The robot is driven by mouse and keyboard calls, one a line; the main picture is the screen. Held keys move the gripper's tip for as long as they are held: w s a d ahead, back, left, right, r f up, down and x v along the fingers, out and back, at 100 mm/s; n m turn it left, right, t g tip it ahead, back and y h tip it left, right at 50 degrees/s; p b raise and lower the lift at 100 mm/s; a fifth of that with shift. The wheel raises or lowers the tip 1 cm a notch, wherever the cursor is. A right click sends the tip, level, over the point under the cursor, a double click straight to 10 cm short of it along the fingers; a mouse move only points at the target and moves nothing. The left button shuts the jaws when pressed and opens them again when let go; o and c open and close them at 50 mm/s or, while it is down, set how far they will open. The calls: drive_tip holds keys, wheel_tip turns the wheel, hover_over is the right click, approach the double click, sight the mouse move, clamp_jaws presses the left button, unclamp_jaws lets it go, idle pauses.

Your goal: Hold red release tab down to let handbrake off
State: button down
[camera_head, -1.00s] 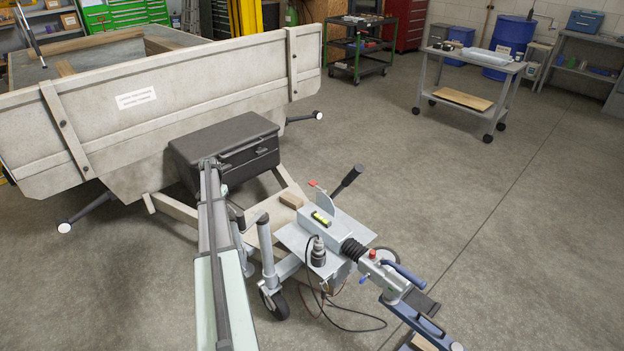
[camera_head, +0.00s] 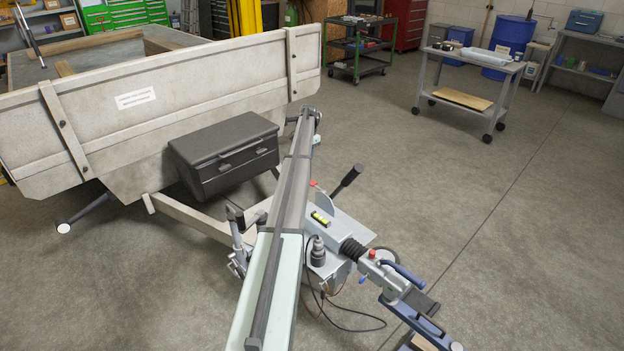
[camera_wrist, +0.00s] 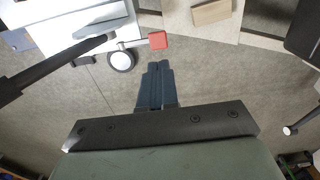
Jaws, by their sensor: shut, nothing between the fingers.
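The red release tab (camera_head: 313,184) shows just right of my arm in the head view, beside the handbrake lever (camera_head: 346,181) with its black grip. In the wrist view the red tab (camera_wrist: 157,40) lies just beyond the fingertips in the picture, and the black lever (camera_wrist: 60,64) slants in from the left. My gripper (camera_wrist: 157,66) has its dark fingers together, with nothing between them. A gap shows between fingertips and tab; its depth is hard to judge. In the head view I cannot make out the fingers behind my arm.
The grey coupling housing (camera_head: 335,230) carries a spirit level (camera_head: 320,218) and a dark cylindrical tool (camera_head: 318,252) with a cable. A black toolbox (camera_head: 225,155) stands left of my arm. A wooden block (camera_wrist: 211,12) shows in the wrist view.

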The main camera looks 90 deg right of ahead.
sight(312, 183)
drive_tip(key=shift+s+d+r, duration=0.2)
drive_tip(key=shift+s+r, duration=0.05)
drive_tip(key=shift+s, duration=0.4)
drive_tip(key=shift+f, duration=0.1)
wheel_tip(312, 183, down, 14)
drive_tip(key=shift+r, duration=0.1)
idle(0.4)
